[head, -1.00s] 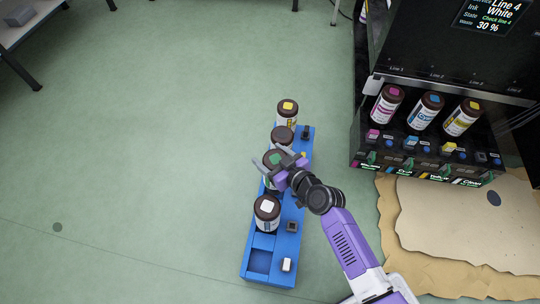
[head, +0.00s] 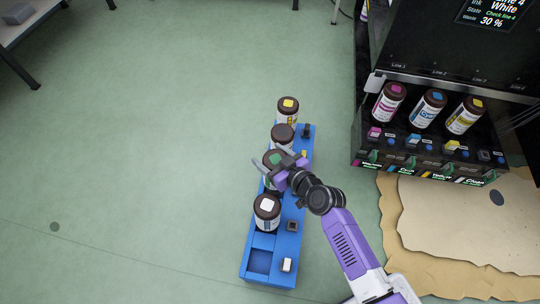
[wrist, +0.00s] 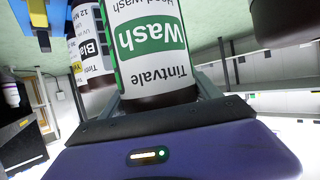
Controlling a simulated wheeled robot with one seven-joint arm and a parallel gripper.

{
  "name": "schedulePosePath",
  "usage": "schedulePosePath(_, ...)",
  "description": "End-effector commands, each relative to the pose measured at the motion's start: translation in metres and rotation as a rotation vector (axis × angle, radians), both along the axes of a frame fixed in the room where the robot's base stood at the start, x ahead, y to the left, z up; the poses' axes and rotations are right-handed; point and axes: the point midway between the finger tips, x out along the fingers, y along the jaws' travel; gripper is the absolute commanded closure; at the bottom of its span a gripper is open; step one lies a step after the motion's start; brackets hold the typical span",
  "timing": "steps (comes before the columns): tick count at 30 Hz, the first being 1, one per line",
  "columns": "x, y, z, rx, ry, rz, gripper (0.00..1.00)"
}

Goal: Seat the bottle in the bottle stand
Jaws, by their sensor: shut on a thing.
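A bottle with a green-marked dark cap (head: 272,158) is in the blue bottle stand's row, between two other bottles. In the wrist view it is the white bottle labelled "Tintvale Wash" (wrist: 148,40), shown upside down. My gripper (head: 275,166) is shut on this bottle, and its jaws partly cover it in the head view. The blue bottle stand (head: 258,262) is on the green floor, with an empty compartment at its near end. The bottle's base is hidden in the head view, so I cannot tell whether it is fully seated.
A black ink machine (head: 395,165) holding three bottles stands at right, above tan sheets (head: 450,235).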

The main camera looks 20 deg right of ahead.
Motion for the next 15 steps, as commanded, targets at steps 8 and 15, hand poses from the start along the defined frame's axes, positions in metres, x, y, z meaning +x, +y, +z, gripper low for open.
schedulePosePath(8, 0.0008, -0.0002, -0.0052, 0.000, -0.003, -0.001, 1.00)
schedulePosePath(15, 0.0008, -0.0001, -0.0047, 0.000, -0.003, -0.001, 1.00)
